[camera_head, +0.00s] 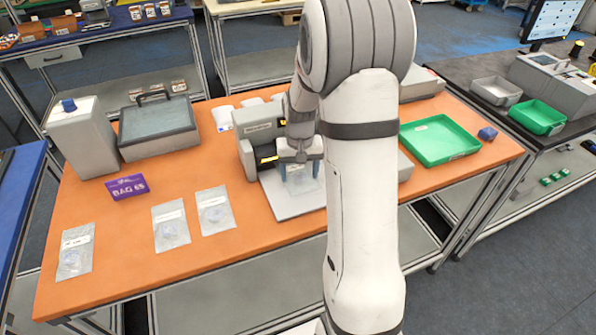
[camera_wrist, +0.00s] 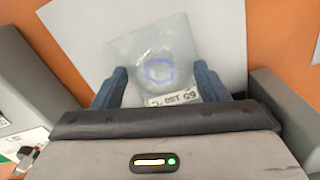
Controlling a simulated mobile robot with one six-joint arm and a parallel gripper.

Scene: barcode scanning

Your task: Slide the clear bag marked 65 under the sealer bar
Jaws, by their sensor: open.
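A clear bag (camera_wrist: 150,52) with a bluish ring inside lies on the white plate (camera_wrist: 85,30) in the wrist view. Its white label (camera_wrist: 172,97) reads upside down and seems to end in 65. My gripper (camera_wrist: 160,82) has its blue fingers apart, one on each side of the bag's label end; I cannot tell whether they touch it. In the head view my gripper (camera_head: 300,170) is over the plate (camera_head: 285,208), in front of the grey sealer (camera_head: 257,135). The bag shows only partly there, between the fingers. The sealer bar is not clearly visible.
Three other clear bags (camera_head: 75,252), (camera_head: 171,226), (camera_head: 214,211) lie on the orange table's left side, near a purple BAG 65 card (camera_head: 127,187). A grey box (camera_head: 80,138) and a lidded case (camera_head: 158,127) stand behind. A green tray (camera_head: 438,140) is at right.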

